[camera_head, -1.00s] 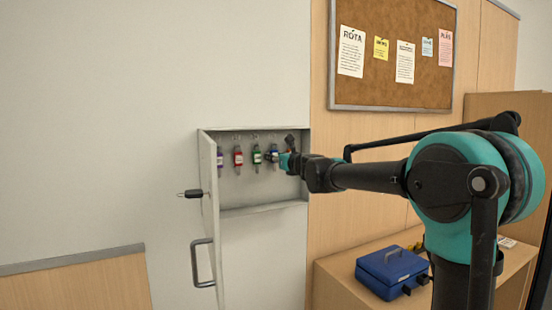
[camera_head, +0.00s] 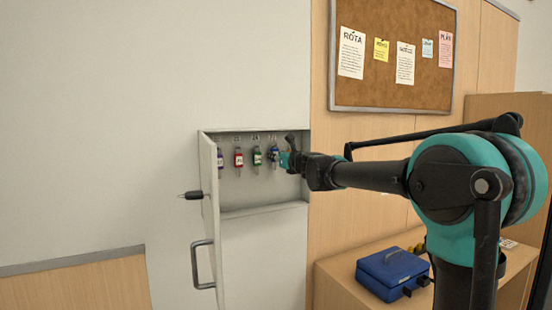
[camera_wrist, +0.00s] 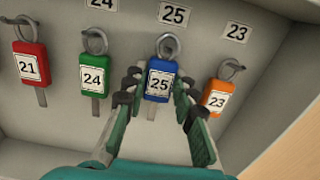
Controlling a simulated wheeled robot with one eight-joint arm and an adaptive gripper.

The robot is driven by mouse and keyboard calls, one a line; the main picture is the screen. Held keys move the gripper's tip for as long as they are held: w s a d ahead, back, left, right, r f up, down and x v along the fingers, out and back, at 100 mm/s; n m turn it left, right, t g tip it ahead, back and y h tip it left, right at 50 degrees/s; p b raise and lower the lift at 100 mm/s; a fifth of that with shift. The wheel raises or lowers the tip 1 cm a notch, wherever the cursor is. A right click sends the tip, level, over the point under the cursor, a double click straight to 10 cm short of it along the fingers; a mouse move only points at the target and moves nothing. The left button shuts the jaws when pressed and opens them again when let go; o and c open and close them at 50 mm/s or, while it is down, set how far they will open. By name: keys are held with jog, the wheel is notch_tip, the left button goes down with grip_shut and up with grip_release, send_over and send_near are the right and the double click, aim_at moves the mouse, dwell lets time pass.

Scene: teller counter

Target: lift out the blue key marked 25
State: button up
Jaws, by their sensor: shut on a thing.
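The blue key marked 25 (camera_wrist: 161,80) hangs below the label 25 in the wrist view, with its ring (camera_wrist: 168,46) at a hook on the cabinet's back wall. My gripper (camera_wrist: 157,88) has a finger on each side of the blue tag and is shut on it. In the head view the blue key (camera_head: 274,154) shows at my gripper (camera_head: 283,158), inside the open key cabinet (camera_head: 262,210). Whether the ring still bears on the hook is hard to tell.
A red key 21 (camera_wrist: 29,65) and a green key 24 (camera_wrist: 93,78) hang to the left, an orange key 23 (camera_wrist: 217,97) close on the right. The cabinet door (camera_head: 209,215) stands open at left. A blue box (camera_head: 392,272) sits on the lower surface.

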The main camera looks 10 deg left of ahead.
jog(key=shift+s+d, duration=0.1)
jog(key=shift+s, duration=0.05)
dwell(0.3)
jog(key=v, duration=0.8)
jog(key=shift+s+d, duration=0.2)
jog(key=shift+s, duration=0.05)
dwell(1.4)
dwell(0.3)
